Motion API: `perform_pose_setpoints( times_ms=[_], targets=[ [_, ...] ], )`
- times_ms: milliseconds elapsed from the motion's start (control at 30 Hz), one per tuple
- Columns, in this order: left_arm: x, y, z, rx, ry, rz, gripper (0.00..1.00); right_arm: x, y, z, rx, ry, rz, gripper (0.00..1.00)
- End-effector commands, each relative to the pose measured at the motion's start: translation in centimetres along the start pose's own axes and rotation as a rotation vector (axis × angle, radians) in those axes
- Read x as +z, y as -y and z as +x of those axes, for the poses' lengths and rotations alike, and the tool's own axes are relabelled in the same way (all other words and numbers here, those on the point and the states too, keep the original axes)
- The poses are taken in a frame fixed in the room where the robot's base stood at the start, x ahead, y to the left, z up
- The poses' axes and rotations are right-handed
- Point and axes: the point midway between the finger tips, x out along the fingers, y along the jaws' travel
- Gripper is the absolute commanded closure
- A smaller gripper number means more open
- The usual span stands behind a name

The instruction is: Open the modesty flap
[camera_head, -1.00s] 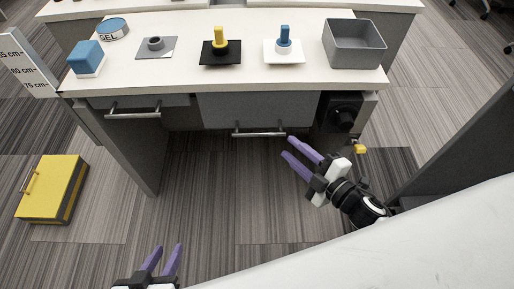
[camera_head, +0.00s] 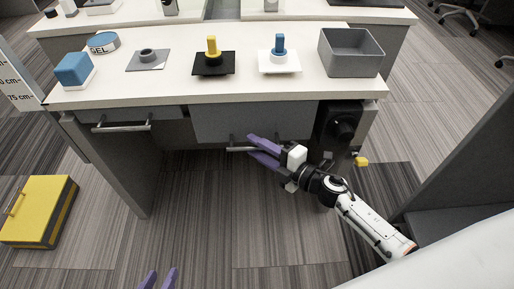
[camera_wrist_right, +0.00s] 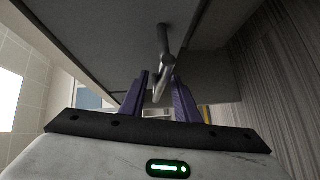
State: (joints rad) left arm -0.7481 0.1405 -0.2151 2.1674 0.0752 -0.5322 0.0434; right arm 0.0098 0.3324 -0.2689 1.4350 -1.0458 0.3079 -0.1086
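The modesty flap (camera_head: 255,120) is a grey panel hanging under the front edge of the white desk. It looks closed. A metal bar handle (camera_head: 238,149) sits along its lower edge. In the right wrist view, the bar (camera_wrist_right: 161,65) runs between the two fingers (camera_wrist_right: 159,85), with gaps still visible. The bar's right end is hidden behind the fingers in the head view. My left gripper (camera_head: 159,279) is low at the bottom edge, its fingers apart and empty.
The desktop (camera_head: 180,91) holds a grey bin (camera_head: 352,62), a blue peg, a yellow peg, a grey ring part, a gel tin and a blue block. A drawer (camera_head: 125,116) is left of the flap, a black dial unit (camera_head: 338,125) right. A yellow case (camera_head: 38,210) lies on the floor.

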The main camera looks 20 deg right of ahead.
Motion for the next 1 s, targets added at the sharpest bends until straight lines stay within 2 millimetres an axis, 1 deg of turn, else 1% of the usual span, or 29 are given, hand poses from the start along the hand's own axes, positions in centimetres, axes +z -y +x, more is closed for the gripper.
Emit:
perform_pose_setpoints(
  times_ms=[267,367,433,467,767,1000],
  targets=[
    [0.5,-0.1,-0.2,0.001,0.009,-0.004,0.69,0.0,0.0,0.2,-0.001,0.0,0.001,0.71],
    [0.6,-0.1,-0.2,0.001,0.01,-0.004,0.69,0.0,0.0,0.2,-0.001,0.0,0.001,0.86],
    [0.6,-0.1,-0.2,0.001,0.01,-0.004,0.69,0.0,0.0,0.2,-0.001,0.0,0.001,0.98],
    [0.6,-0.1,-0.2,0.001,0.01,-0.004,0.69,0.0,0.0,0.2,-0.001,0.0,0.001,1.0],
    [0.4,-0.1,-0.3,0.0,0.01,-0.002,0.69,0.0,-0.1,0.1,-0.003,0.001,0.003,1.0],
    [-1.2,-0.2,-1.3,-0.006,0.019,0.021,0.69,-0.3,-0.8,-0.7,-0.037,0.006,0.037,1.0]
  ],
)
